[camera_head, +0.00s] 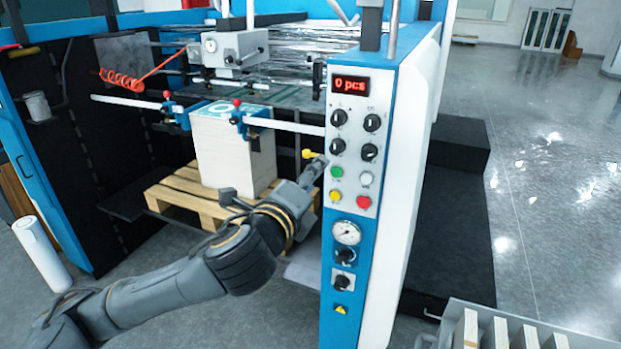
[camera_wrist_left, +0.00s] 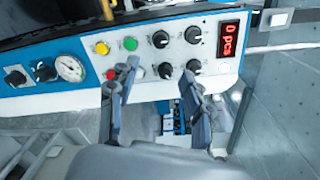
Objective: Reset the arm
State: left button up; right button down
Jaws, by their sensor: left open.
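My left arm comes in from the lower left in the head view, and its gripper (camera_head: 312,172) is beside the left edge of the machine's control panel (camera_head: 352,240). In the left wrist view the gripper (camera_wrist_left: 160,95) is open, with its two fingers apart and nothing between them. The panel (camera_wrist_left: 35,98) lies just beyond the fingertips, with black knobs and green, yellow and red buttons. One finger partly covers the red button (camera_wrist_left: 111,74). I cannot tell whether a fingertip touches the panel. My right gripper is in neither view.
A tall paper stack (camera_head: 222,155) stands on a wooden pallet (camera_head: 165,195) behind my arm. A white roll (camera_head: 42,253) stands on the floor at the left. A metal bin (camera_head: 590,340) with boards is at lower right. The floor at right (camera_head: 560,200) is clear.

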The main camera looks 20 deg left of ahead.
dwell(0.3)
